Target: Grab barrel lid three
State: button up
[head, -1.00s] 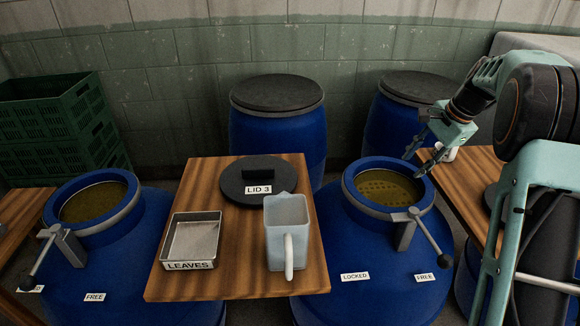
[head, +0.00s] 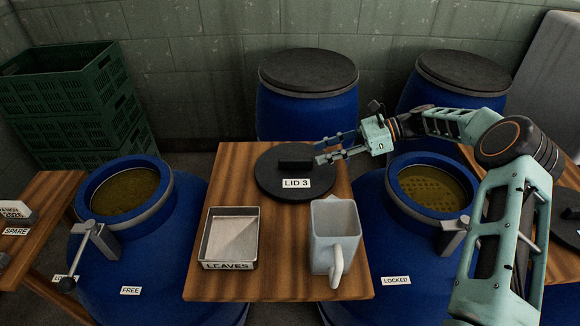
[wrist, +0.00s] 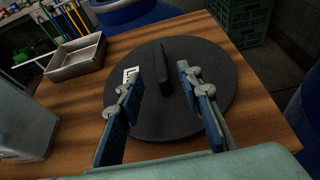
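Barrel lid three (head: 300,184) is a round black lid with a raised bar handle (head: 295,155) and a "LID 3" label. It lies flat on the small wooden table between two barrels. My gripper (head: 318,150) is open and empty, near the right end of the handle. In the wrist view the lid (wrist: 195,112) lies below and ahead of my gripper (wrist: 155,80), whose two blue-padded fingers are spread wide. The handle (wrist: 162,70) shows beyond and between the fingertips, apart from both.
A pitcher (head: 334,230) and a metal LEAVES tray (head: 212,235) stand on the table (head: 280,285) in front of the lid. Open blue barrels (head: 150,270) (head: 395,262) flank it. A lidded barrel (head: 306,110) stands behind. Green crates (head: 75,105) are stacked at back left.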

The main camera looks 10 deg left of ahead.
aim_at(300, 159)
jog(key=x, duration=0.9)
jog(key=shift+w+f+p, duration=0.1)
jog(key=shift+f+p, duration=0.05)
jog(key=shift+p, duration=0.15)
jog(key=shift+d, duration=0.1)
jog(key=shift+c, duration=0.6)
grip_shut()
